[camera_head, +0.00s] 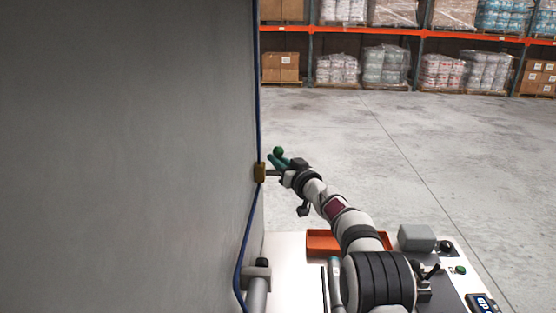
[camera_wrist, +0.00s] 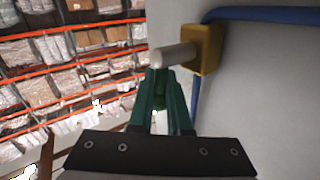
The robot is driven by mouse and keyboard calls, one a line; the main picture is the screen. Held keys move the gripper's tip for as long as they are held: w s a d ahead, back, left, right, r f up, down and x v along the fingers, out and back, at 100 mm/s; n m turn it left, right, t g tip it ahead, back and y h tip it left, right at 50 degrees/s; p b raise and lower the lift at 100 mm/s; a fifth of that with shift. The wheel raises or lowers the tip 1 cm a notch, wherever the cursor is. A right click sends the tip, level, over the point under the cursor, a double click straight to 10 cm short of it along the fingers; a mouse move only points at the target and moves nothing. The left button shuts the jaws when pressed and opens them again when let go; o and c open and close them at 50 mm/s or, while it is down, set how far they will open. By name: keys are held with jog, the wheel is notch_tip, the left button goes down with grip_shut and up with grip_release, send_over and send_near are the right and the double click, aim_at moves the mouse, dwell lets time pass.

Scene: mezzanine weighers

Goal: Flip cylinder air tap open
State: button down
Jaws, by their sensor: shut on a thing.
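The air tap has a brass-coloured block (camera_head: 260,172) on the edge of the grey wall panel, and it also shows in the wrist view (camera_wrist: 208,49). A light grey rounded lever (camera_wrist: 175,55) sticks out from the block to the left in the wrist view. My gripper (camera_head: 275,159) has green fingers and is beside the block. In the wrist view my gripper (camera_wrist: 159,78) has its fingertips drawn together at the lever's free end, shut on it. The fingertips' exact contact with the lever is partly hidden.
A blue hose (camera_wrist: 245,15) runs from the block along the panel (camera_head: 130,150), which fills the left side. An orange tray (camera_head: 322,241) and a grey box (camera_head: 416,238) sit on a white top at lower right. Open concrete floor (camera_head: 430,140) reaches to pallet racks (camera_head: 400,31).

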jog(key=shift+r, duration=0.5)
jog(key=shift+s+n+t+y, duration=0.15)
jog(key=shift+n+t+y, duration=0.15)
jog(key=shift+t, duration=0.2)
jog(key=shift+s+n+t+y, duration=0.35)
jog(key=shift+n+t+y, duration=0.25)
jog(key=shift+n, duration=0.1)
jog(key=c, duration=0.8)
grip_release()
jog(key=shift+s+d+f, duration=0.15)
jog(key=shift+f, duration=0.05)
jog(key=v, duration=1.5)
jog(key=shift+s+d+r, duration=0.1)
jog(key=shift+s+d, duration=0.05)
jog(key=shift+s, duration=0.05)
